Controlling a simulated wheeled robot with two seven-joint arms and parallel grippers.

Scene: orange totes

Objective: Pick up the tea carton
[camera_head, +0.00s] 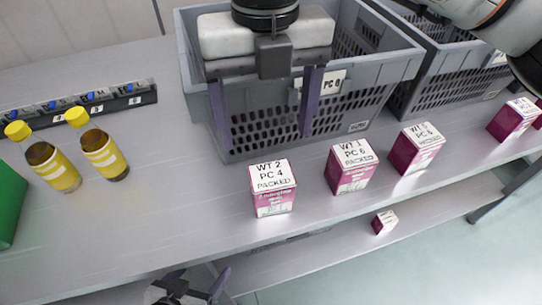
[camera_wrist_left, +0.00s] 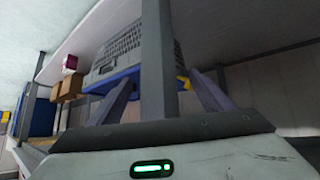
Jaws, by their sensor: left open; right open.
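Several pink-and-white tea cartons stand along the front of the grey table (camera_head: 150,215). The nearest carton (camera_head: 272,190) reads "WT 2 PC 4 PACKED"; another carton (camera_head: 351,167) reads "WT 1 PC 6", and a third (camera_head: 417,149) reads "WT 5 PC 6". My right gripper (camera_head: 265,140) is open and empty, pointing down in front of the grey crate, behind the nearest carton. My left gripper (camera_head: 195,285) shows only partly at the bottom edge, below the table front. In the left wrist view its open fingers (camera_wrist_left: 162,100) hold nothing.
A grey crate (camera_head: 400,68) stands behind the cartons, with another crate (camera_head: 468,65) to its right. Two yellow-capped bottles (camera_head: 105,155) and a green box (camera_head: 8,205) are at left. A small carton (camera_head: 384,222) lies lower, beyond the table edge.

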